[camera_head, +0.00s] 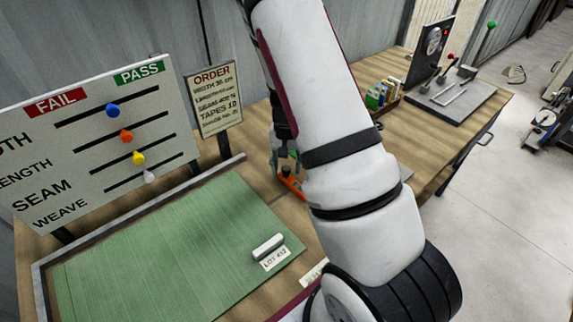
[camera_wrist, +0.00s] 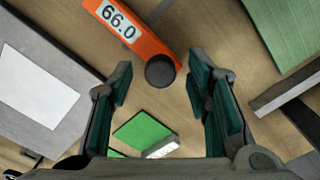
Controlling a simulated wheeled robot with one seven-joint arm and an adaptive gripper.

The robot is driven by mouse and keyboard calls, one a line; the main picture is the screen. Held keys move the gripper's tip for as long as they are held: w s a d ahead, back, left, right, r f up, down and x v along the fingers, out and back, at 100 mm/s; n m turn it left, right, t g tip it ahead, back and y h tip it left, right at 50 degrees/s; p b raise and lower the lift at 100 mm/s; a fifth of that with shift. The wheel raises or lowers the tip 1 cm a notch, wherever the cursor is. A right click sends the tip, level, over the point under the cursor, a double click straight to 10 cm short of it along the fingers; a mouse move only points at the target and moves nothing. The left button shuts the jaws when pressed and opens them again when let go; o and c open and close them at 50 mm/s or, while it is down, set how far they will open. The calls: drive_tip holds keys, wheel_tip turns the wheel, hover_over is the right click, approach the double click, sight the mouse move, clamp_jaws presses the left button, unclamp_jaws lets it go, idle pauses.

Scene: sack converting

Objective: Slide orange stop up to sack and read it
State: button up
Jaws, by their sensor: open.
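The orange stop (camera_wrist: 130,35) is an orange block with a white display reading 66.0 and a round black knob (camera_wrist: 160,71). In the wrist view it lies just past my fingertips, with the knob near the gap between them. In the head view a bit of the orange stop (camera_head: 291,184) shows beside my arm, which hides the rest. My gripper (camera_wrist: 158,82) is open, with nothing held between its fingers.
A FAIL/PASS board (camera_head: 105,140) with several coloured slider knobs and an ORDER card (camera_head: 213,100) stand behind the sheet. A grey rail (camera_head: 150,203) edges the sheet. A grey plate (camera_wrist: 40,85) lies left in the wrist view. A lever fixture (camera_head: 450,95) stands far right.

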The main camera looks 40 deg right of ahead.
drive_tip(key=c, duration=0.9)
drive_tip(key=shift+a, duration=0.15)
drive_tip(key=shift+o, duration=1.4)
drive_tip(key=a, duration=0.5)
drive_tip(key=a+p, duration=0.1)
drive_tip(key=a, duration=0.8)
drive_tip(key=shift+s+a+p, duration=0.3)
drive_tip(key=shift+a+p, duration=0.1)
drive_tip(key=shift+w+d, duration=0.1)
clamp_jaws()
drive_tip(key=shift+c, duration=1)
unclamp_jaws()
drive_tip(key=shift+d, duration=0.15)
drive_tip(key=o, duration=0.8)
